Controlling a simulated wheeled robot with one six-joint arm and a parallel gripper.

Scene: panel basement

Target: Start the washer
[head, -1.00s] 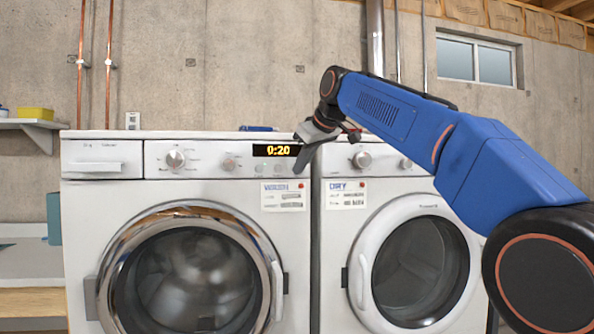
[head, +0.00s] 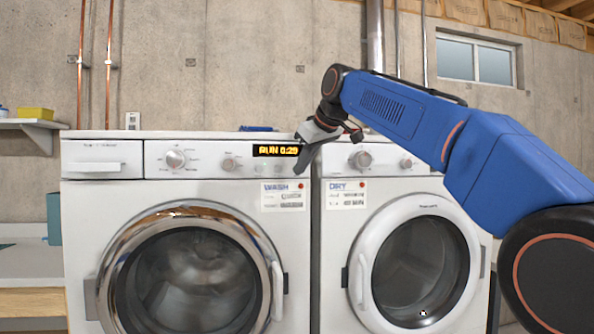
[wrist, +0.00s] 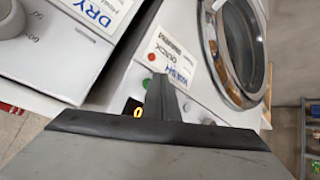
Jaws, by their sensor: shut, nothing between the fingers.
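The washer (head: 110,190) is the left white machine, with a WASH label (head: 283,196) and its round glass door (head: 190,275) shut. Its display (head: 276,150) is lit and reads "RUN 0:20". A large knob (head: 175,159) and a smaller knob (head: 229,164) sit left of the display. My gripper (head: 300,168) is shut and empty, in front of the right end of the washer panel just beside the display. In the wrist view my gripper (wrist: 160,90) points at the panel near the WASH label (wrist: 170,60). I cannot tell whether its tip touches the panel.
A dryer (head: 330,230) with a DRY label (head: 346,194) stands close on the right, its door shut. A shelf (head: 38,128) with a yellow box (head: 36,113) is at the left wall. Pipes run up the concrete wall behind.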

